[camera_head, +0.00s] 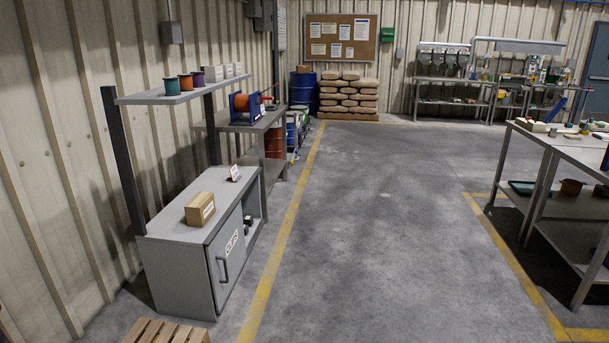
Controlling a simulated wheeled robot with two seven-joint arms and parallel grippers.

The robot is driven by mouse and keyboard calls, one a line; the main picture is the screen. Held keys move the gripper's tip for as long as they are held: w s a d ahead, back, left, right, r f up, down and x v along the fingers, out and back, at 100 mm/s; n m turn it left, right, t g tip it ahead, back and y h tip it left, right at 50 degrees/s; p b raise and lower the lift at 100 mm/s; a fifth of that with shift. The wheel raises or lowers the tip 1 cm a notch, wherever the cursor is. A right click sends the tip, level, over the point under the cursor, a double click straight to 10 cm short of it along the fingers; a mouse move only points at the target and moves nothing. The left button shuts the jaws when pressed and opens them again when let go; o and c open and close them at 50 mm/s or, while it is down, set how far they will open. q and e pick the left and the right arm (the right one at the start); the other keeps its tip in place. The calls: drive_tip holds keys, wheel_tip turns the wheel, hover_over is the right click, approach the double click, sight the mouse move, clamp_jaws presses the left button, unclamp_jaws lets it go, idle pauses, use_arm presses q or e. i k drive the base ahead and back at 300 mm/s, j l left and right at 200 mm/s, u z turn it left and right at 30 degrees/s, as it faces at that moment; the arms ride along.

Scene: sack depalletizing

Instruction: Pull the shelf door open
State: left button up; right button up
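A grey low cabinet (172,262) stands at the left against the corrugated wall. Its grey door (235,264) has a white label (231,241) and a dark vertical handle (222,270) near its left edge. The door covers the left part of the front. The right part (254,207) is open, with a small dark object (248,221) inside. I cannot tell whether the door is hinged or slides. Neither of my grippers is in view.
A cardboard box (200,209) and a small sign (234,173) stand on the cabinet top. A wooden pallet (166,333) lies at the bottom edge, close to the cabinet. Open floor (375,230) lies to the right. A workbench (560,145) stands at far right.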

sight(226, 254)
drive_tip(key=i, duration=1.4)
drive_tip(key=i+l+u, duration=0.1)
drive_tip(key=i+u, duration=0.3)
drive_tip(key=i, duration=0.2)
drive_tip(key=i+l+u, duration=0.35)
drive_tip(key=i, duration=0.2)
drive_tip(key=i+l+u, duration=0.4)
drive_tip(key=i, duration=0.1)
